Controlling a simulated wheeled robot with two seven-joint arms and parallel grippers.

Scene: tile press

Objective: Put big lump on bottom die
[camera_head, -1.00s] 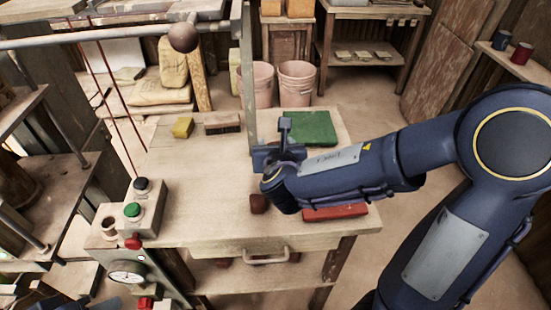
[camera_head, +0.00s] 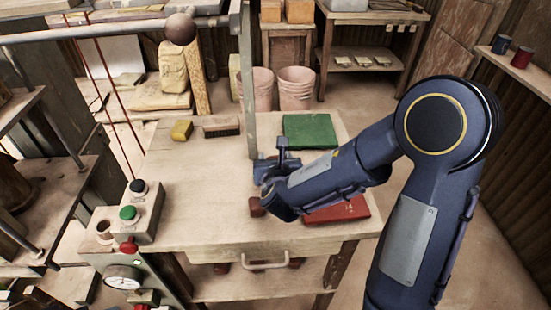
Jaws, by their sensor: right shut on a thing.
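A reddish-brown lump (camera_head: 257,207) shows at the near side of the workbench, right against the left edge of my right wrist. My right gripper (camera_head: 270,172) is over the right part of the bench, shut on the lump. The wrist hides its fingertips and most of the contact, and I cannot tell whether the lump touches the bench top. The bottom die cannot be made out in this view. My left gripper is not in view.
On the workbench (camera_head: 195,215) lie a green plate (camera_head: 309,131), a red plate (camera_head: 340,211), a yellow sponge (camera_head: 182,130) and a brush (camera_head: 221,127). A button box (camera_head: 140,212) stands at the left. A metal post (camera_head: 249,90) rises behind the gripper. The bench's left middle is clear.

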